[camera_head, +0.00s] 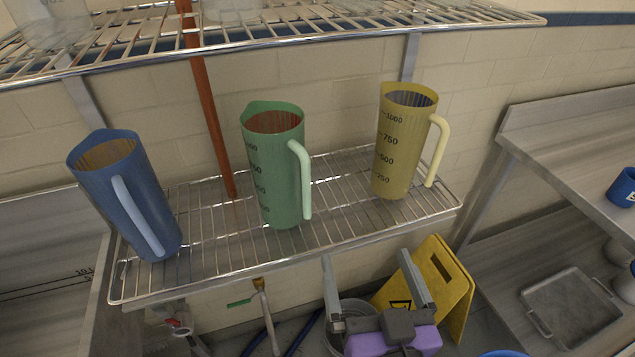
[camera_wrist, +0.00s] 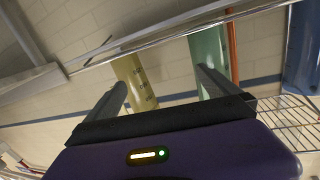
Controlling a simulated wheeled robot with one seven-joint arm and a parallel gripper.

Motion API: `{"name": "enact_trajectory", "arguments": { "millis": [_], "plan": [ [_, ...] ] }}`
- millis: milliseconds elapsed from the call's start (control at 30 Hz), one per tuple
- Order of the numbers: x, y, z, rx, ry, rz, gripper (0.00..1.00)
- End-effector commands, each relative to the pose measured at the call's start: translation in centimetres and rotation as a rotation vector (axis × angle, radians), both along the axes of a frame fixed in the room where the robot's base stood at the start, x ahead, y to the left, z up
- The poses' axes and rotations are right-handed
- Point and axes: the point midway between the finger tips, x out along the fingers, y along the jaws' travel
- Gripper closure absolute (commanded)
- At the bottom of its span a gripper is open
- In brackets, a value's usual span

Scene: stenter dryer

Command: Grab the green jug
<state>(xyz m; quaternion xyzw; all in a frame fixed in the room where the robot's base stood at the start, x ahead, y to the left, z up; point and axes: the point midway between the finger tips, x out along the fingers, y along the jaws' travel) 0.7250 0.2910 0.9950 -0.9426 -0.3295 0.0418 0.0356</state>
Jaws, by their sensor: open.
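The green jug (camera_head: 275,175) stands upright in the middle of the wire shelf (camera_head: 225,244), its pale green handle on its right side. It also shows in the wrist view (camera_wrist: 209,48), partly behind the right-hand finger. My gripper (camera_head: 366,256) is open and empty, in front of and below the shelf, to the right of the green jug and apart from it. In the wrist view the gap between my fingers (camera_wrist: 162,77) faces the space between the yellow and green jugs.
A blue jug (camera_head: 130,200) stands left of the green one and a yellow jug (camera_head: 402,145) right of it. An upper wire rack (camera_head: 290,40) hangs above. An orange pole (camera_head: 211,120) rises behind. A yellow floor sign (camera_head: 455,290) and a bucket (camera_head: 350,308) are below.

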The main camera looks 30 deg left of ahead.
Motion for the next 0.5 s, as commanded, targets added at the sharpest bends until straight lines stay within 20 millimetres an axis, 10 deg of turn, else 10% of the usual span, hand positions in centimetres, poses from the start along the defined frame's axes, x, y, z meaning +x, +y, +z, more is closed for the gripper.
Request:
{"name": "enact_trajectory", "arguments": {
  "millis": [200,500],
  "plan": [
    [0.7,8.4,6.7,-0.017,-0.082,0.183,0.0],
    [0.4,12.9,10.3,-0.043,-0.125,0.28,0.0]
  ]
}}
